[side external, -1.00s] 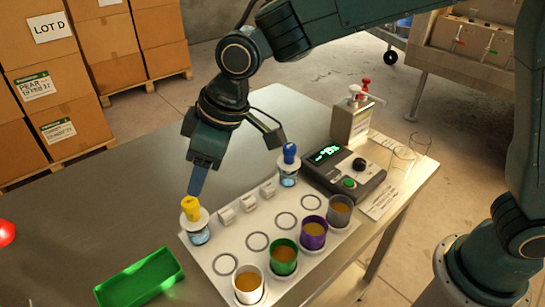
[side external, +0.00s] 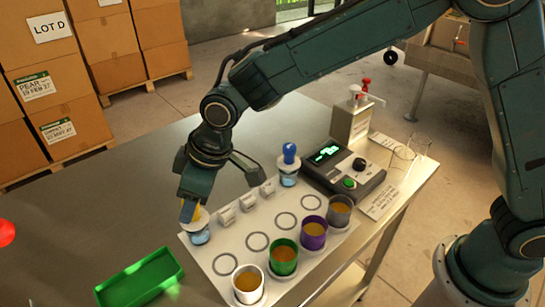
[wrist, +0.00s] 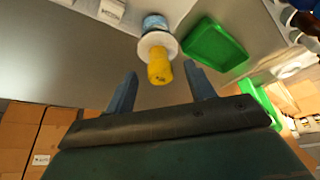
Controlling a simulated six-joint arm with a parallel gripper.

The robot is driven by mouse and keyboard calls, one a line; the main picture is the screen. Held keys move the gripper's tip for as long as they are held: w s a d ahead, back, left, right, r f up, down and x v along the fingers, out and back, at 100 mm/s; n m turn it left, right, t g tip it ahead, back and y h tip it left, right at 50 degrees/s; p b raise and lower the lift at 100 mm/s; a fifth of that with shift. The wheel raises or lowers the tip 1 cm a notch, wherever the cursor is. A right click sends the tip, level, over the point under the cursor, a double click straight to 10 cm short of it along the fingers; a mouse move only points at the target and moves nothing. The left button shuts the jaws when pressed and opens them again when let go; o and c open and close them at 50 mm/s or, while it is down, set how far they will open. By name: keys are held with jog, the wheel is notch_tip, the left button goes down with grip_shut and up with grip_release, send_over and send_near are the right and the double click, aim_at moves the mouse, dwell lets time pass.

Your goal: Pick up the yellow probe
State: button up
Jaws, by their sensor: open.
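The yellow probe (side external: 197,213) stands upright in a small clear jar with a blue-marked label (side external: 200,237), at the left corner of the white board. In the side view my gripper (side external: 189,207) is down at its yellow handle and hides part of it. In the wrist view the yellow handle (wrist: 159,70) shows between my two open fingers (wrist: 160,84), with a gap on each side. Its white collar and jar show beyond it. A blue probe (side external: 289,153) stands in another jar at the board's far end.
White, green, purple and grey cups (side external: 284,258) of amber liquid stand along the board's front. Small white blocks (side external: 248,203) sit behind printed rings. A green tray (side external: 140,279) lies at front left. A meter box (side external: 343,170) and pump bottle (side external: 351,120) stand at the back right.

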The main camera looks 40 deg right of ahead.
aim_at(194, 217)
jog(key=shift+x, duration=1.35)
jog(key=shift+c, duration=0.4)
jog(key=c, duration=1)
